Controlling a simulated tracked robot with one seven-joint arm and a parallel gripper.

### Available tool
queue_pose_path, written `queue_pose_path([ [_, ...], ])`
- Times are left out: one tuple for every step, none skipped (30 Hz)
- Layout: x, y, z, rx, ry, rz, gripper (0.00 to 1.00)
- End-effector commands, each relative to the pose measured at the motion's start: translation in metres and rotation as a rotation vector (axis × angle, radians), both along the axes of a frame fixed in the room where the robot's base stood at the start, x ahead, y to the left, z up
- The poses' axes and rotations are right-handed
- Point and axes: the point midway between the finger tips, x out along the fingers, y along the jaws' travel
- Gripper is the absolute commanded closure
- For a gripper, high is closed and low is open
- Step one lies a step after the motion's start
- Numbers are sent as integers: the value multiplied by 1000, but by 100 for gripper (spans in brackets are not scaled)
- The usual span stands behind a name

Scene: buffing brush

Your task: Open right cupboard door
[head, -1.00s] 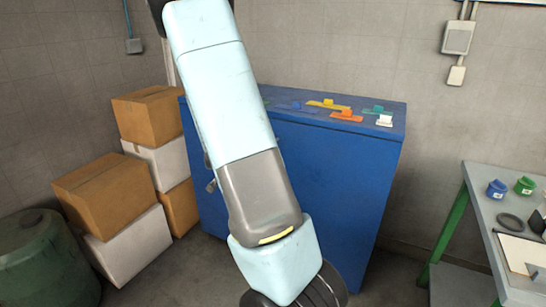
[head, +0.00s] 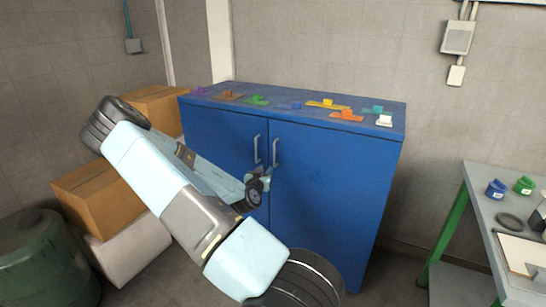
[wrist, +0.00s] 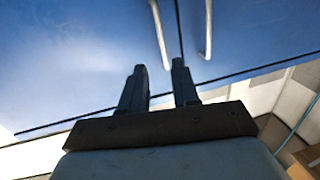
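The blue cupboard has two closed doors side by side. The right door (head: 335,190) has an upright metal handle (head: 277,152) near the centre seam, close to the left door's handle (head: 257,149). My gripper (head: 266,176) is in front of the doors, just below the handles in the head view. In the wrist view my two dark fingers (wrist: 159,78) are apart with nothing between them. Both handles show beyond the fingertips; the one on the left (wrist: 158,35) lines up roughly with the finger gap. No contact with a handle is clear.
Several small coloured pieces (head: 327,104) lie on the cupboard top. Stacked boxes (head: 90,190) and a green drum (head: 45,260) stand at left. A grey workbench (head: 490,225) stands at right, with open floor between it and the cupboard.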

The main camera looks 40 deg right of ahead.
Motion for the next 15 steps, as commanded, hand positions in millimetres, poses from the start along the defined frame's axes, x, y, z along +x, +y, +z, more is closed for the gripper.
queue_pose_path([
  [0,-1,1,-20,-2,6,70],
  [0,-2,1,-28,-4,8,70],
  [0,-2,1,-37,-7,11,70],
  [1,-3,2,-42,-9,13,70],
  [1,-4,2,-46,-10,14,70],
  [2,-5,3,-49,-12,15,70],
  [4,-7,3,-49,-13,16,70],
  [5,-9,3,-50,-13,16,70],
  [7,-12,3,-49,-13,15,70],
  [9,-15,3,-49,-13,15,70],
  [11,-19,3,-49,-12,14,70],
  [14,-24,3,-49,-12,14,70],
  [17,-29,3,-50,-12,14,70],
  [20,-33,3,-49,-12,14,70],
  [24,-38,2,-49,-12,14,70],
])
